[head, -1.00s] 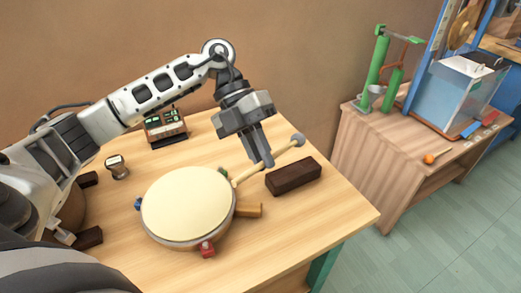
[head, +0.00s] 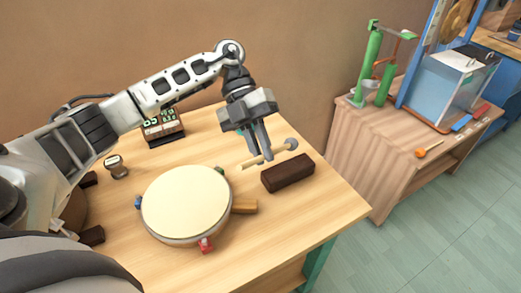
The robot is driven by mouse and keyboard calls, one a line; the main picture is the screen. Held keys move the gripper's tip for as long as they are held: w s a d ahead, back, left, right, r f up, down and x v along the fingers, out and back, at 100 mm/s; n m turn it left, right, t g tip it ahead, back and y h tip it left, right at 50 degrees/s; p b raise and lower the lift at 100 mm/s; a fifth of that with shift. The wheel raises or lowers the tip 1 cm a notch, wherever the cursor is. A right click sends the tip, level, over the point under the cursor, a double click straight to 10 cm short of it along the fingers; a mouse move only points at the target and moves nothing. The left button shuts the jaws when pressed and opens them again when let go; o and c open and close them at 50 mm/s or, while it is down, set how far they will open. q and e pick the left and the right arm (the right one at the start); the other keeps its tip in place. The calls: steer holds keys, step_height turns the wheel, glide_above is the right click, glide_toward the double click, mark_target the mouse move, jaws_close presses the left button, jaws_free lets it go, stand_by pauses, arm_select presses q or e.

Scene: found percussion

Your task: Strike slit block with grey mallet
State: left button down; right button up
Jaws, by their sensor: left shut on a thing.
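My left gripper (head: 264,152) is shut on the wooden handle of the grey mallet (head: 291,144). The mallet's round grey head points right, beyond the fingers, and a short end of the handle sticks out to the left. A dark brown block (head: 287,173), which looks like the slit block, lies on the table just below and right of the gripper in the picture. The mallet head appears above the block's far side and apart from it. No slit can be made out. My right gripper is not in view.
A round cream drum (head: 186,203) with coloured clamps sits left of the block, with a small wooden piece (head: 244,206) beside it. The table's right front is clear. A second table (head: 390,155) stands right.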

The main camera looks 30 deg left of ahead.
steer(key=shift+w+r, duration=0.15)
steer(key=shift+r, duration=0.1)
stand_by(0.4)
arm_select(q)
steer(key=shift+s+f+m+t+b, duration=0.15)
steer(key=shift+s+m+t+b, duration=0.35)
steer(key=shift+s+t+b, duration=0.3)
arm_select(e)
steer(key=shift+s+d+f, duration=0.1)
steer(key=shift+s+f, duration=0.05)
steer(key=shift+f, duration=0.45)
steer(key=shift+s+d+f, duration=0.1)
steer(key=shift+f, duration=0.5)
arm_select(q)
step_height(320, 180, down, 6)
steer(key=w+g+b, duration=0.2)
steer(key=b, duration=0.1)
step_height(320, 180, up, 6)
steer(key=n+p, duration=0.1)
steer(key=p, duration=0.4)
steer(key=shift+s, duration=0.15)
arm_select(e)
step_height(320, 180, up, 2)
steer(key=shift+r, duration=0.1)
